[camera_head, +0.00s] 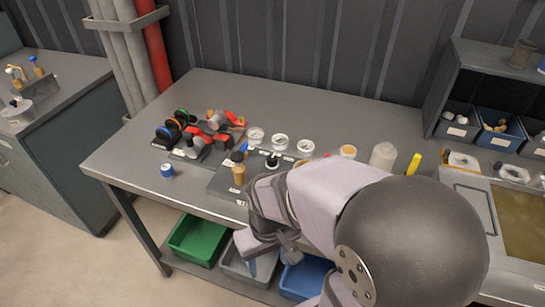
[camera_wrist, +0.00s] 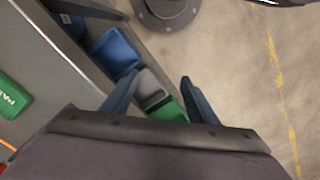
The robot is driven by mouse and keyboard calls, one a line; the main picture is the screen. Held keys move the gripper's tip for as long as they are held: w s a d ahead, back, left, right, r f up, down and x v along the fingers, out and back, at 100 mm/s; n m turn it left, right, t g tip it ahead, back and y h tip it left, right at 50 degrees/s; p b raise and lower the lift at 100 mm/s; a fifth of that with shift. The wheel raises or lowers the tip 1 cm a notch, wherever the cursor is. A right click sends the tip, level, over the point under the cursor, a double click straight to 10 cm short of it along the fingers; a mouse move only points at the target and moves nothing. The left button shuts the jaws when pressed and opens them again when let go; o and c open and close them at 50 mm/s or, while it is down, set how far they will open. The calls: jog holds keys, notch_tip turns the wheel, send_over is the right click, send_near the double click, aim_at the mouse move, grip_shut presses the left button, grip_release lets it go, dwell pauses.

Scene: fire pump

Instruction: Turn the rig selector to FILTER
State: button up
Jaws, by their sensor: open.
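The fire pump rig's grey panel (camera_head: 222,183) lies on the workbench, left of my arm. It carries a black round knob (camera_head: 272,161) and an upright brass-coloured handle (camera_head: 238,172). The small labels are too small to read, so I cannot tell which control is the rig selector or where it points. My forearm hides the panel's right part. My gripper (camera_wrist: 157,98) is open and empty in the wrist view, pointing down past the bench edge towards the lower bins and floor. In the head view my gripper (camera_head: 262,264) is low in front of the bench, apart from the panel.
Several round white gauges (camera_head: 280,141) stand behind the panel. Red and black valve parts (camera_head: 212,130) and a blue cap (camera_head: 167,170) are at left. Green (camera_head: 200,238) and blue (camera_head: 305,278) bins sit below the bench. A white bottle (camera_head: 383,156) stands right. The bench's back left is clear.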

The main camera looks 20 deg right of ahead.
jog(key=shift+c, duration=1.4)
notch_tip(320, 180, up, 15)
jog(key=t+p, duration=0.5)
jog(key=p, duration=0.7)
send_over(272, 158)
jog(key=s, duration=0.3)
jog(key=shift+s+p+x, duration=0.15)
jog(key=shift+p+x, duration=0.15)
jog(key=shift+x, duration=1.45)
jog(key=shift+s+p+x, duration=0.15)
jog(key=shift+p+x, duration=0.15)
jog(key=shift+x, duration=1.5)
jog(key=shift+d+f, duration=0.1)
jog(key=shift+f, duration=0.1)
jog(key=shift+g, duration=0.3)
jog(key=c, duration=1)
